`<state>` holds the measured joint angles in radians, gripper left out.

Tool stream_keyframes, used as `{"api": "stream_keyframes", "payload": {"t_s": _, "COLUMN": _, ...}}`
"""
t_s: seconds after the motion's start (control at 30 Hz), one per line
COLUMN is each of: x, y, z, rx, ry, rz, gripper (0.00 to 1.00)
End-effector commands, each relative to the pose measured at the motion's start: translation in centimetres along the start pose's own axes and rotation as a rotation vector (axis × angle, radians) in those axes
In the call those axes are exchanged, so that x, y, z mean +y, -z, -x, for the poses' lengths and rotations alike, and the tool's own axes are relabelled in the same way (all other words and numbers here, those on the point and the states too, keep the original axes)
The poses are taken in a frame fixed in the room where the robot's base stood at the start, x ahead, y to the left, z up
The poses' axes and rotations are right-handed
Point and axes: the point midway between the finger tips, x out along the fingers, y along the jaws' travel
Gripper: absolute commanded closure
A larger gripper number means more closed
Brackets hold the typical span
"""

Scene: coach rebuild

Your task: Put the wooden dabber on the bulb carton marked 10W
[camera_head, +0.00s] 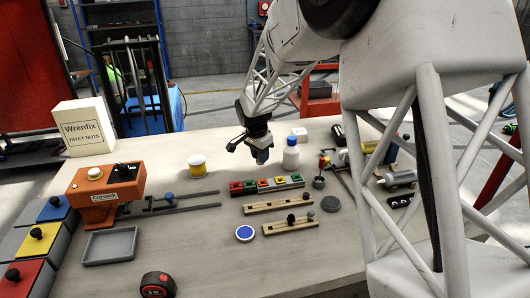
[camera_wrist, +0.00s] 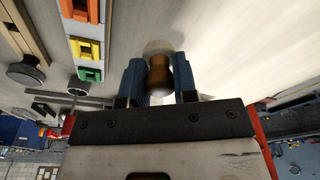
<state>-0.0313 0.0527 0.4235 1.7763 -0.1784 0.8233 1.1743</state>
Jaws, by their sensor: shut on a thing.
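My gripper (camera_head: 262,157) hangs above the back middle of the bench, pointing down. In the wrist view its two blue fingers (camera_wrist: 160,80) are shut on the wooden dabber (camera_wrist: 159,74), a brown turned piece with a narrow waist. A pale round shape lies beyond the dabber's far end; I cannot tell whether it is part of it. The dabber is not clear in the head view.
A white bottle with a blue cap (camera_head: 291,154) stands close right of my gripper. A strip of coloured blocks (camera_head: 266,185) lies in front, with wooden rails (camera_head: 278,203) nearer. An orange machine (camera_head: 108,192) and grey tray (camera_head: 110,245) are farther left.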

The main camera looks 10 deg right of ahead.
Motion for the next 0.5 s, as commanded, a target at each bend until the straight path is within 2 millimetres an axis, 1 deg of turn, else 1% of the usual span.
{"api": "stream_keyframes", "payload": {"t_s": 0.13, "x": 0.0, "y": 0.1, "z": 0.8, "rx": 0.001, "ry": 0.002, "rz": -0.001, "gripper": 0.96}}
{"api": "stream_keyframes", "payload": {"t_s": 0.23, "x": -0.1, "y": 0.4, "z": 2.1, "rx": 0.002, "ry": 0.004, "rz": -0.001, "gripper": 0.96}}
{"api": "stream_keyframes", "payload": {"t_s": 0.37, "x": -0.1, "y": 0.7, "z": 4.3, "rx": 0.002, "ry": 0.003, "rz": 0.000, "gripper": 0.96}}
{"api": "stream_keyframes", "payload": {"t_s": 0.5, "x": 0.0, "y": 1.1, "z": 7.3, "rx": 0.002, "ry": 0.003, "rz": 0.000, "gripper": 0.96}}
